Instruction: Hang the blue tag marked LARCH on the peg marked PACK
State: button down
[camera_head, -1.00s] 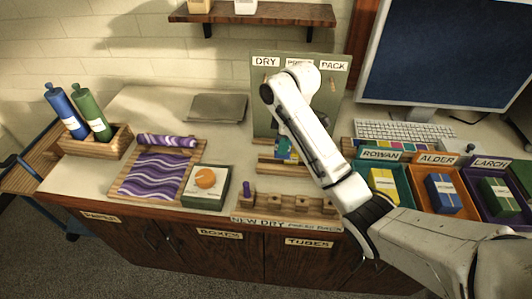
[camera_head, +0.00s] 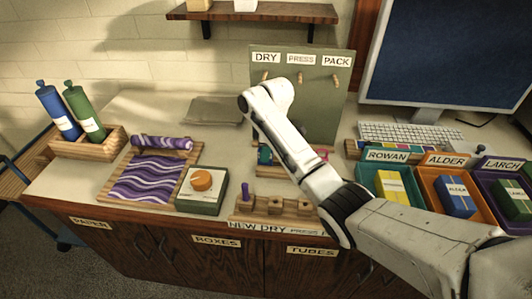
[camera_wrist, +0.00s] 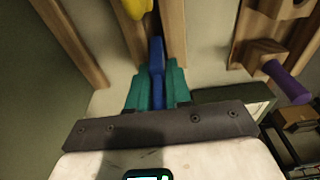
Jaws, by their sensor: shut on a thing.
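In the wrist view my gripper (camera_wrist: 156,88) has teal fingers shut on a blue tag (camera_wrist: 157,55), seen edge-on, so its marking cannot be read. The tag is between the wooden rails of a rack (camera_wrist: 172,30). In the head view the rack stands at the foot of a green board (camera_head: 325,110), and my arm hides most of my gripper and the tag. The peg under the PACK label (camera_head: 336,62) is a short wooden peg (camera_head: 335,77) high on the board's right, with nothing on it.
A yellow thing (camera_wrist: 136,8) is in the rack just beyond the blue tag. A wooden block with a purple peg (camera_head: 246,198) stands in front of the rack. A monitor (camera_head: 450,55), a keyboard (camera_head: 410,133) and labelled bins (camera_head: 400,153) are to the right.

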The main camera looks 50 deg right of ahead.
jog(key=shift+f, duration=0.5)
jog(key=shift+s, duration=0.1)
jog(key=shift+f, duration=0.3)
jog(key=c, duration=1.1)
grip_release()
jog(key=shift+o, duration=0.2)
jog(key=shift+b, duration=0.5)
jog(key=r, duration=0.3)
jog(key=r+p, duration=0.1)
jog(key=r, duration=0.2)
jog(key=s+r, duration=0.1)
jog(key=r, duration=0.3)
jog(key=shift+s+d, duration=0.1)
jog(key=shift+d, duration=0.2)
jog(key=shift+r+p, duration=0.5)
jog(key=shift+p, duration=0.25)
